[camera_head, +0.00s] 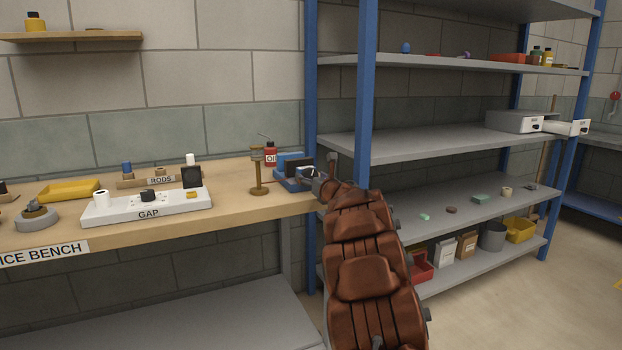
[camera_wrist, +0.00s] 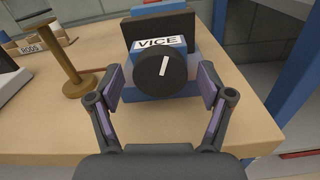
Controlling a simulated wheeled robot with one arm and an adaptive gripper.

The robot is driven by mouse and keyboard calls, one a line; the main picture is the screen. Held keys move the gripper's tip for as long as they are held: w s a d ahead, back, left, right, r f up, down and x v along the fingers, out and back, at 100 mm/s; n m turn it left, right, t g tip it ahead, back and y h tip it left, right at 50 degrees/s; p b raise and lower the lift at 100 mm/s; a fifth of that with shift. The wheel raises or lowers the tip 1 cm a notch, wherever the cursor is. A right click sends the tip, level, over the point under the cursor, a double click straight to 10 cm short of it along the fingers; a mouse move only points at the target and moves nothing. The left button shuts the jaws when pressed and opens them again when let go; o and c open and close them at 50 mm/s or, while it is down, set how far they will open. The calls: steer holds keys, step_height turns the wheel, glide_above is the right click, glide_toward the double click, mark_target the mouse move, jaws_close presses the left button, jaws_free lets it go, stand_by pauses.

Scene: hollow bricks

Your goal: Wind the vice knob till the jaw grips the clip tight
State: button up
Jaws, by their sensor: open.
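The blue vice (camera_head: 290,183) stands at the right end of the bench, partly hidden by my gripper in the head view. In the wrist view the vice (camera_wrist: 190,82) carries a white VICE label. Its round dark knob (camera_wrist: 150,72) faces me, with a white mark leaning slightly right of upright. A dark plate (camera_wrist: 170,27) stands behind the label. My gripper (camera_wrist: 162,76) is open, with one finger on each side of the knob and gaps visible on both sides. In the head view my gripper (camera_head: 319,180) is close to the vice. I cannot make out the clip.
A brass spool-like stand (camera_wrist: 78,88) is just left of the vice. A red bottle (camera_head: 270,156) stands behind it. A blue shelf post (camera_head: 310,130) rises close by on the right. A white GAP tray (camera_head: 180,209) lies further left. Bare bench top lies before the vice.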

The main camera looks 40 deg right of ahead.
steer(key=c, duration=1.2)
steer(key=shift+o, duration=0.2)
